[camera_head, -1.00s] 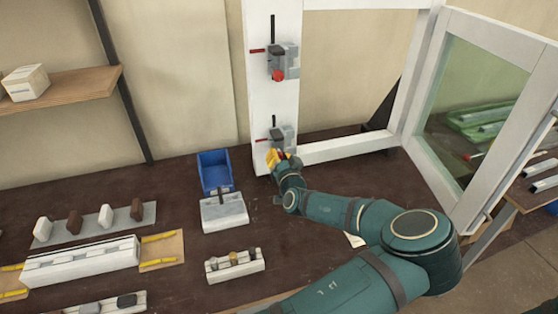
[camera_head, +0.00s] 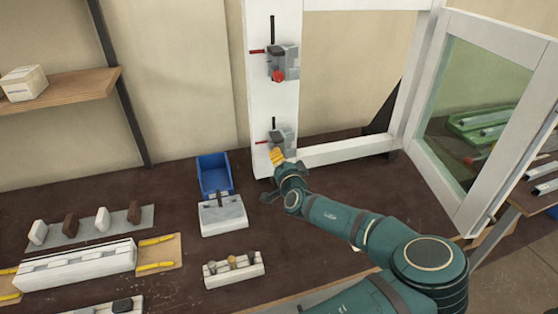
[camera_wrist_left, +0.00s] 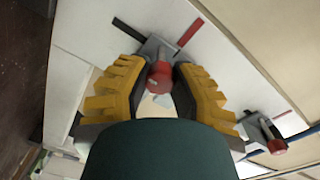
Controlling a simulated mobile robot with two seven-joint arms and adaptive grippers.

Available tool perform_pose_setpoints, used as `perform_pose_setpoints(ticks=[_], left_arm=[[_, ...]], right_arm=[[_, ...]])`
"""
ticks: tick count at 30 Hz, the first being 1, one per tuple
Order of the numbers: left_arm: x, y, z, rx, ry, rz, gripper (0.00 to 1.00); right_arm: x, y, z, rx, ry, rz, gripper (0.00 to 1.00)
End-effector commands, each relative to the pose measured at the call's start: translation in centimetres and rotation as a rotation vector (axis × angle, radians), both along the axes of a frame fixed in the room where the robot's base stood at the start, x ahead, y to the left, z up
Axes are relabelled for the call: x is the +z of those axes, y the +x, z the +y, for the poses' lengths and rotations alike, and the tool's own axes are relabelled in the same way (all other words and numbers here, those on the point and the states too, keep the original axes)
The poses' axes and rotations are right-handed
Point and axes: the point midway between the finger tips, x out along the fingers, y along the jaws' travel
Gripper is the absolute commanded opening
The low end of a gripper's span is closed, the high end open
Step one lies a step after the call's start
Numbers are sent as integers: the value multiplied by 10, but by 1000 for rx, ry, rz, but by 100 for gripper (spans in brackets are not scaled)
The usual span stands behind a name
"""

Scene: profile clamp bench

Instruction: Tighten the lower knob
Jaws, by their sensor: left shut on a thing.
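The lower clamp (camera_head: 284,139) is a grey block on the white upright of the frame. Its red lower knob (camera_wrist_left: 159,76) shows in the left wrist view between the yellow fingers of my left gripper (camera_wrist_left: 160,88), which is shut on it. In the head view my left gripper (camera_head: 277,157) covers this knob. The upper clamp (camera_head: 285,62) sits higher on the same upright with its red upper knob (camera_head: 278,76) in plain sight. That knob also shows at the right of the left wrist view (camera_wrist_left: 277,146). My right gripper is not in view.
A blue bin (camera_head: 215,173) and a pale block (camera_head: 223,215) stand left of my gripper on the dark bench. A small rack (camera_head: 234,270) with several pegs lies nearer. A glazed sash (camera_head: 470,110) stands to the right. The bench under the lower rail is clear.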

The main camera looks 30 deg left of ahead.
Motion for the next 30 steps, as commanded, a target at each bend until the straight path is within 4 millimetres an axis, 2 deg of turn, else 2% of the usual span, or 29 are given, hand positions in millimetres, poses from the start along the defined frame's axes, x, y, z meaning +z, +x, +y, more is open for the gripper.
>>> perform_pose_setpoints(ticks=[11, 12, 14, 24, 30], left_arm=[[2, 1, 0, -2, 6, -1, 0], [2, 1, 0, -2, 6, -1, 35], [2, 1, 0, -2, 5, -1, 56], [1, 0, -1, -1, 3, 1, 58], [1, -14, -18, -4, 4, 3, 58]], right_arm=[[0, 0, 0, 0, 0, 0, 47], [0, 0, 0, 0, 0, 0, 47], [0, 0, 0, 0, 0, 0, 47], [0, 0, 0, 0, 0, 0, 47], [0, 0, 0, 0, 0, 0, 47]])
